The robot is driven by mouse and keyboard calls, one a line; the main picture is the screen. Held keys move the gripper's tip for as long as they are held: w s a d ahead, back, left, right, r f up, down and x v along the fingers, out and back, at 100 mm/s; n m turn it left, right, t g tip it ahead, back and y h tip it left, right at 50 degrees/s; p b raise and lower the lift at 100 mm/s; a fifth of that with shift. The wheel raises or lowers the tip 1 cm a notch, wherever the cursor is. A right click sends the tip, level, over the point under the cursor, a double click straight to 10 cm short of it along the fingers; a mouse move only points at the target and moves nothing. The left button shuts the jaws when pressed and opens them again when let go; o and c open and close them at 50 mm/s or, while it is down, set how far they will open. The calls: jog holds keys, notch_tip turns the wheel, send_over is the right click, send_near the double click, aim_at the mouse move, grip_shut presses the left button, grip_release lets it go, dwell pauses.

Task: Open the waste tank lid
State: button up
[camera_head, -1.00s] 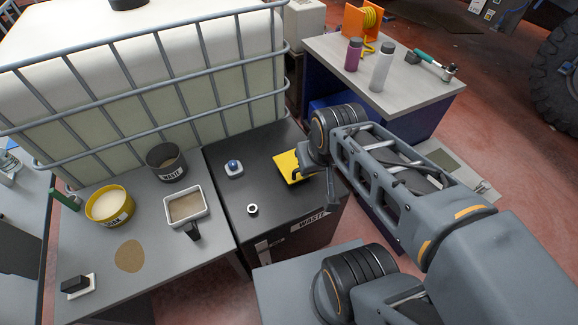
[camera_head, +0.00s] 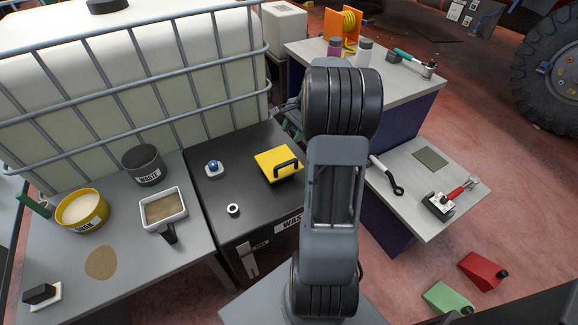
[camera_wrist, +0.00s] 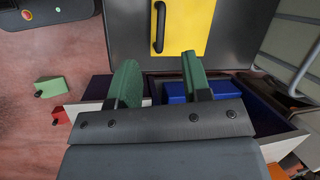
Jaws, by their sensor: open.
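The waste tank is a dark grey cabinet (camera_head: 215,199) with a white WASTE label on its front edge. In the head view my arm hides most of the gripper.
A caged white tank (camera_head: 130,75) stands behind. A WASTE pot (camera_head: 144,166), yellow bowl (camera_head: 82,210) and sieve tray (camera_head: 163,210) stand left. A workbench (camera_head: 405,85) is right.

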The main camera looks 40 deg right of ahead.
aim_at(288, 162)
jog(key=d+f+m, duration=0.3)
jog(key=d+f, duration=0.2)
jog(key=shift+t+y, duration=0.3)
jog(key=b+x, duration=0.1)
jog(key=x, duration=1.2)
jog(key=shift+d, duration=0.1)
grip_shut()
